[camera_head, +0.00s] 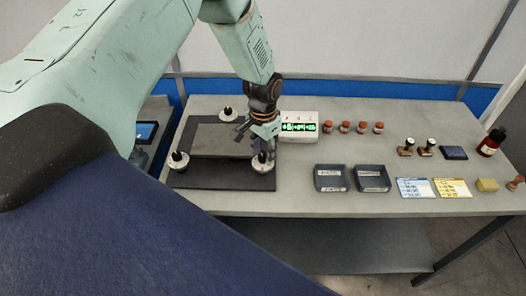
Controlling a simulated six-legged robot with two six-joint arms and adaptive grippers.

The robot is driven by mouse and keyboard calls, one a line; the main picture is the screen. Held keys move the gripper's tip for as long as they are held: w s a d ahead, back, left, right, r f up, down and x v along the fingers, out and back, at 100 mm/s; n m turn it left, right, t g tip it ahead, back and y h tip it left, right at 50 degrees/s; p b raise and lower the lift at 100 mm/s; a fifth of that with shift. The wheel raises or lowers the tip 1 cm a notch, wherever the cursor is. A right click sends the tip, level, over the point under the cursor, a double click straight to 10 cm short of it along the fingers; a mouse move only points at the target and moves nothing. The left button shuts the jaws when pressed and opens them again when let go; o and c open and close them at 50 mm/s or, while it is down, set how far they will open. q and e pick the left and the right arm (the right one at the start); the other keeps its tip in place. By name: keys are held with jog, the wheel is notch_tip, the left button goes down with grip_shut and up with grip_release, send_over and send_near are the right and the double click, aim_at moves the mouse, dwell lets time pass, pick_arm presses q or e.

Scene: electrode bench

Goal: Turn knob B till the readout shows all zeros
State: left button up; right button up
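A dark plate (215,180) on the bench carries a grey block (205,140) and three black-topped knobs on pale round bases. One knob (228,114) is at the back, one knob (179,159) at the front left and one knob (262,161) at the front right. I cannot read which one is B. My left gripper (266,144) points down just above the front-right knob; its fingers are small and partly overlapped, so touch and opening are unclear. The white readout box (299,117) shows green digits that are not all zeros, too small to read surely. My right gripper is not in view.
Two dark trays (331,189) (372,189) stand at the bench front, beside blue and yellow cards (451,187). Several brown-capped pieces (344,127) stand right of the readout.

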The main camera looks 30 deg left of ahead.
aim_at(263, 156)
pick_arm(q)
jog(key=shift+o, duration=0.4)
jog(key=shift+s+f, duration=0.1)
notch_tip(263, 156, up, 12)
dwell(0.3)
jog(key=shift+f, duration=0.1)
dwell(0.3)
